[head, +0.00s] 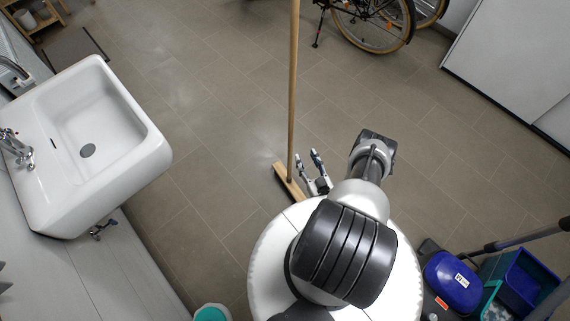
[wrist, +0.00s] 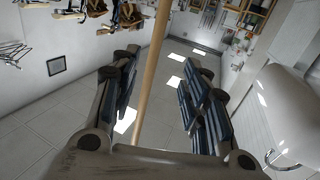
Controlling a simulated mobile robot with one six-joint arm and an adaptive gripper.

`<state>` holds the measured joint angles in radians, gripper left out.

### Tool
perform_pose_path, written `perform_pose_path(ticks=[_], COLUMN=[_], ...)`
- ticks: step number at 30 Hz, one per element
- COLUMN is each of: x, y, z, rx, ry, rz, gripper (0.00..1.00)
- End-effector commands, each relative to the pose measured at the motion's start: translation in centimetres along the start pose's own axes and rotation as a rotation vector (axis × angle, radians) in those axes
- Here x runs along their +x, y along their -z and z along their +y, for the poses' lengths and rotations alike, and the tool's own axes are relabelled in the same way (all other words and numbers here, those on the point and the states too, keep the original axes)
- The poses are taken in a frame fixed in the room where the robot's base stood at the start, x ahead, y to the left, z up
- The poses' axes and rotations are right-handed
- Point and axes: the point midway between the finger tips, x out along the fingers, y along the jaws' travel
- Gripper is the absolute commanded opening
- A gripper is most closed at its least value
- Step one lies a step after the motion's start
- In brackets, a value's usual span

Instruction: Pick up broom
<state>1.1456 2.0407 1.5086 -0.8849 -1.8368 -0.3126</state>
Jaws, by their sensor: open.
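The broom stands upright, with a long pale wooden handle (head: 293,90) and a wooden head (head: 288,183) on the floor. My gripper (head: 311,163) is open and empty, just right of the lower handle in the head view, with a small gap showing. In the wrist view the handle (wrist: 152,75) runs between the two spread dark-padded fingers of my gripper (wrist: 160,78), nearer the left finger. I cannot tell whether it lies between the fingers or beyond their tips. Part of the broom head is hidden behind my body in the head view.
A white sink (head: 105,130) stands at the left. A bicycle (head: 375,20) is at the top. A blue cleaning bucket (head: 528,278) and a teal-topped bin (head: 211,313) are near the bottom. A white cabinet (head: 515,60) is at the right. The tiled floor (head: 200,90) around the broom is mostly clear.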

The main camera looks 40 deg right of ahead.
Motion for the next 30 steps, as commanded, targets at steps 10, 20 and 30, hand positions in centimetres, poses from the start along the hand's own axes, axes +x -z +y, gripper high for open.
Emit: perform_pose_path(ticks=[10,20,30], x=[5.6,11.5,14.8], y=[-0.2,-0.2,-0.6], z=[-0.2,0.0,0.4], rx=[-0.002,-0.001,-0.002], ry=[0.006,0.001,0.001], rz=[0.005,0.003,0.005], gripper=[0.42,0.42,0.42])
